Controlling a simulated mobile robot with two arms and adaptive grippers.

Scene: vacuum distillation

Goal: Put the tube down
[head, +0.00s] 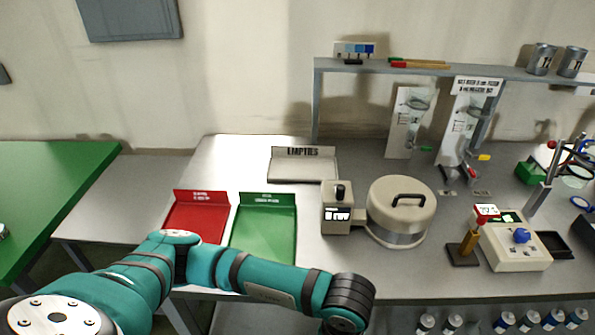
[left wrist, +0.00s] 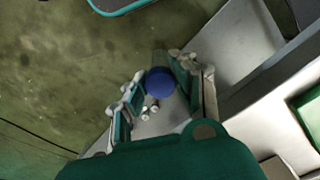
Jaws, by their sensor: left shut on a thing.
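My left gripper (left wrist: 158,84) shows in the left wrist view, shut on a tube whose round blue cap (left wrist: 160,80) sits between the two fingers. Most of the tube's body is hidden behind the cap. Beyond it lie the floor and a grey edge of furniture. In the head view my left arm crosses the lower left, and its gripper and the tube are below the picture's edge. My right gripper is in neither view.
On the bench stand a red tray (head: 196,212), a green tray (head: 262,228) and a grey EMPTIES tray (head: 302,168). A beige round lidded device (head: 400,212) and a control box (head: 512,246) stand to the right. Several capped bottles (head: 503,322) sit below the bench front.

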